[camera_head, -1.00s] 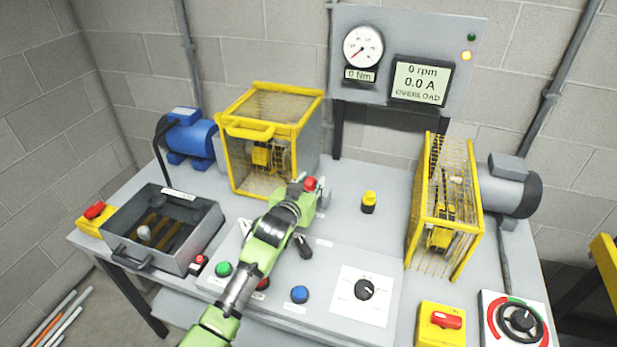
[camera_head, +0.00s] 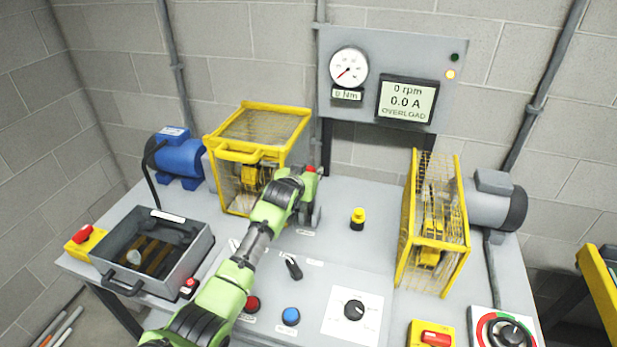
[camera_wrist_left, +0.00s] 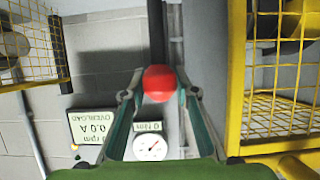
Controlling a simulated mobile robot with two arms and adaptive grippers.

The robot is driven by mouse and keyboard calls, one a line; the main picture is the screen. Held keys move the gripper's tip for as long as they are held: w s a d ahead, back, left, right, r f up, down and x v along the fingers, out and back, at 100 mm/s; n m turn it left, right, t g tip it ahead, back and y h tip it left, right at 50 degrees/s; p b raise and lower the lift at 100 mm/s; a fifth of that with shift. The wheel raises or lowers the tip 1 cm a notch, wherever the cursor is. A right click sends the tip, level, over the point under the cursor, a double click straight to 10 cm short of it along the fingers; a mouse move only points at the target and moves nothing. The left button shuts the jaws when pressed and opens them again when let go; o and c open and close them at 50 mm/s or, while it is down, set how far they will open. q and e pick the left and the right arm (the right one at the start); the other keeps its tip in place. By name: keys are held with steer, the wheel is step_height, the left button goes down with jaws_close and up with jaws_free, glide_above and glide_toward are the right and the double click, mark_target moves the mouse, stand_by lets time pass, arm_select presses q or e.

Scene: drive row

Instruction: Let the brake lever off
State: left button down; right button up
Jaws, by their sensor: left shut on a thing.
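The brake lever's red knob (camera_head: 310,169) shows at the end of my left arm, just right of the left yellow guard cage. The red knob (camera_wrist_left: 159,83) also shows in the left wrist view, between the two fingertips. My left gripper (camera_head: 307,178) is shut on this knob. Most of the lever's shaft is hidden behind the gripper; a grey bracket (camera_head: 315,213) shows below it. The display (camera_head: 407,100) reads 0 rpm, 0.0 A and OVERLOAD, and an amber lamp is lit beside it. My right gripper is not in view.
The left yellow cage (camera_head: 235,184) stands close to the left gripper. A yellow-topped post (camera_head: 357,218) stands to its right, with another yellow cage (camera_head: 412,258) beyond. A grey open box (camera_head: 193,264) is at the left. Several buttons and a black dial (camera_head: 354,310) lie in front.

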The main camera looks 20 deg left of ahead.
arm_select(q)
steer(key=shift+w+r, duration=0.15)
steer(key=shift+w, duration=0.2)
steer(key=c, duration=1.7)
jaws_free()
steer(key=shift+o, duration=0.6)
steer(key=shift+w+f, duration=0.2)
steer(key=shift+f, duration=0.05)
steer(key=shift+s, duration=0.1)
steer(key=v, duration=1.2)
